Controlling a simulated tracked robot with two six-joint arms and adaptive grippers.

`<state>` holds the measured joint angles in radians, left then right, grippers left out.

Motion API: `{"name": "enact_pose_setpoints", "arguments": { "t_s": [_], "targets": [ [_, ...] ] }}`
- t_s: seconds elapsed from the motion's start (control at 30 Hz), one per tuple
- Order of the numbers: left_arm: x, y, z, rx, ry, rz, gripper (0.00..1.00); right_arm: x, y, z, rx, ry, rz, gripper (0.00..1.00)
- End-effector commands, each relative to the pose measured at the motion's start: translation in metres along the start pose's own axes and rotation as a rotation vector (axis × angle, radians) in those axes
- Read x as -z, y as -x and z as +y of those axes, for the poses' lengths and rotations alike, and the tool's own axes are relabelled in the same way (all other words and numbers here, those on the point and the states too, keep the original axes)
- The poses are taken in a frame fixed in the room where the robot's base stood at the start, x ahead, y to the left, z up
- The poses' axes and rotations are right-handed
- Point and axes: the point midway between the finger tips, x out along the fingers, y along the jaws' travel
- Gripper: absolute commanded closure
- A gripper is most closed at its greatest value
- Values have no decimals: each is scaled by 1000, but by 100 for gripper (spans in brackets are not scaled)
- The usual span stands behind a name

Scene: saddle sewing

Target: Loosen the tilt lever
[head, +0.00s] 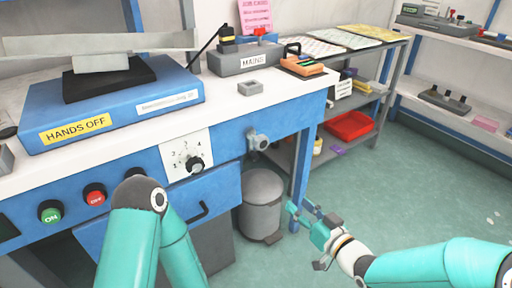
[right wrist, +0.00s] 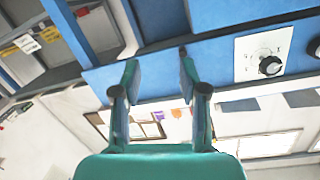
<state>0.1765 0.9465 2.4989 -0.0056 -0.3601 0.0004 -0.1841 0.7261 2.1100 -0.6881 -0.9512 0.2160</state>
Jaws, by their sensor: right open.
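No part is labelled as the tilt lever. A grey metal fitting with a round end (head: 258,140) sticks out from the blue bench front, right of the dial. A thin black lever with a knob (head: 207,44) slants up behind the blue machine base; I cannot tell which is the tilt lever. My right gripper (head: 300,210) is open and empty, low in front of the bench's right leg, apart from both. In the right wrist view its two fingers (right wrist: 157,60) are spread with nothing between them. My left arm shows at the lower left, but its gripper is not in view.
The blue bench front carries a numbered dial (head: 195,164), a green ON button (head: 50,211) and a red OFF button (head: 95,194). A grey bin (head: 263,203) stands below the fitting. Shelves (head: 350,103) stand behind. Open floor lies to the right.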

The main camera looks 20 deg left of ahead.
Motion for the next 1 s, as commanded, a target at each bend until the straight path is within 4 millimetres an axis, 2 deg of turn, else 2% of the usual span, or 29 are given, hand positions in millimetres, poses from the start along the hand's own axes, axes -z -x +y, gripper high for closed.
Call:
{"name": "enact_pose_setpoints", "arguments": {
  "t_s": [0.03, 0.1, 0.17, 0.37, 0.8, 1.0],
  "targets": [
    [0, 6, 2, 0, 0, 0, 60, 24, -4, -14, 41, 28, 42, 57],
    [0, 7, 2, 0, 0, 0, 60, 40, -8, -25, 79, 54, 81, 57],
    [0, 7, 2, 0, 0, 0, 60, 47, -11, -31, 98, 65, 98, 57],
    [0, 3, 1, 0, 0, 0, 60, 50, -33, -35, 106, 68, 103, 57],
    [0, -6, -2, 0, 0, 0, 60, 57, -122, -44, 103, 67, 102, 57],
    [0, -9, -3, 0, 0, 0, 60, 60, -154, -46, 102, 66, 100, 57]
  ]
}}
